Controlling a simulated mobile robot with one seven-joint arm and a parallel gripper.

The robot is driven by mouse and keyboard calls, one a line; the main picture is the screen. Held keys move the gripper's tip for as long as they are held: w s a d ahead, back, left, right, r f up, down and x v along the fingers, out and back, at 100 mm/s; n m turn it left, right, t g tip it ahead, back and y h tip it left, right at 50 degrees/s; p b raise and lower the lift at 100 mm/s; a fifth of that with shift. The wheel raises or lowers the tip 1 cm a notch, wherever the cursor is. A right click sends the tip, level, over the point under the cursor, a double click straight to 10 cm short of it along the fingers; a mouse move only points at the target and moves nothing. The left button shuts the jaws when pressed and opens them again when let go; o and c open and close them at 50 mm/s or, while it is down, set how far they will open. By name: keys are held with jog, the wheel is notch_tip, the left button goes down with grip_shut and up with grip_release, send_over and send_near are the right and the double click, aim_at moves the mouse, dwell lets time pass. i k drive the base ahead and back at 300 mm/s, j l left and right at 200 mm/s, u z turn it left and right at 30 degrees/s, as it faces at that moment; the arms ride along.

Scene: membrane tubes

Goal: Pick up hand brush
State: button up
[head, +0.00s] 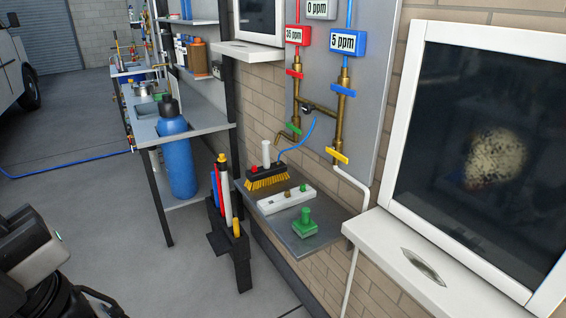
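The hand brush (268,178), with a dark top and yellow bristles, rests at the back left end of a small grey metal shelf (337,226) on the brick wall. A white upright cylinder (266,153) and a small red piece stand at its top; I cannot tell whether they belong to the brush. A thin blue hose ends close to the brush. Dark parts of my arm show at the lower left, well apart from the brush. My gripper's fingers are not in view.
A white block (286,199) and a green piece (304,223) share the shelf. A black holder (229,236) with coloured tubes stands in front of its left end. Brass pipes (338,110) hang above. A white window sill (430,272) juts out at right.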

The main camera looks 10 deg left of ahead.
aim_at(266, 175)
jog(key=i+j+z, duration=0.35)
jog(key=i+j, duration=0.3)
jog(key=i+j+z, duration=0.35)
jog(key=i+j, duration=0.45)
jog(key=i, duration=0.35)
